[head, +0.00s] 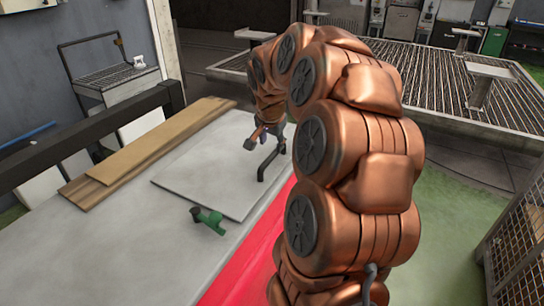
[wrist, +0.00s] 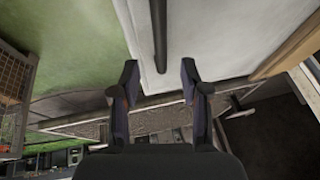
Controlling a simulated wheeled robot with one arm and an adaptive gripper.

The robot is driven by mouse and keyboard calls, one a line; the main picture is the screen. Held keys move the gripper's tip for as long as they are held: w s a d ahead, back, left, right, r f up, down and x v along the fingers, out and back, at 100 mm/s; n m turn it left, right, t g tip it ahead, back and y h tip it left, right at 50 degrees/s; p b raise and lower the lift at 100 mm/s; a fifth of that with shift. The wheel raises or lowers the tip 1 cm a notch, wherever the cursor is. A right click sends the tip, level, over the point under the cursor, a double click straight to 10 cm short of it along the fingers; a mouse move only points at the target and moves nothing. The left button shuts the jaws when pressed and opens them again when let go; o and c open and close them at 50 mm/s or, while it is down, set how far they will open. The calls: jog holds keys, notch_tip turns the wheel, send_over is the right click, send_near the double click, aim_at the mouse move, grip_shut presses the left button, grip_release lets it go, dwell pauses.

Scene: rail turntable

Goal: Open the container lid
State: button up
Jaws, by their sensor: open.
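The container lid (head: 215,165) is a flat pale grey panel lying flush on a long grey-white top. It looks closed. A dark bar handle (head: 268,163) stands near its right edge. In the wrist view the handle (wrist: 160,35) runs down from the top edge and ends between my fingers in the picture. The lid (wrist: 205,40) fills the upper middle there. My gripper (wrist: 160,85) is open, with a dark finger on either side of the handle's end; I see no contact. In the head view my gripper (head: 264,138) is small, close to the handle and partly hidden by my arm.
A green tool-like object (head: 208,221) lies on the top in front of the lid. Wooden planks (head: 140,155) lie along its left side, beside a dark rail (head: 90,130). A mesh cage (head: 520,245) stands at the right. Green floor lies right of the top.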

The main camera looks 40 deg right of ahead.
aim_at(272, 155)
jog(key=x, duration=0.7)
jog(key=shift+f+p, duration=0.15)
jog(key=shift+p, duration=0.2)
grip_shut()
dwell(0.4)
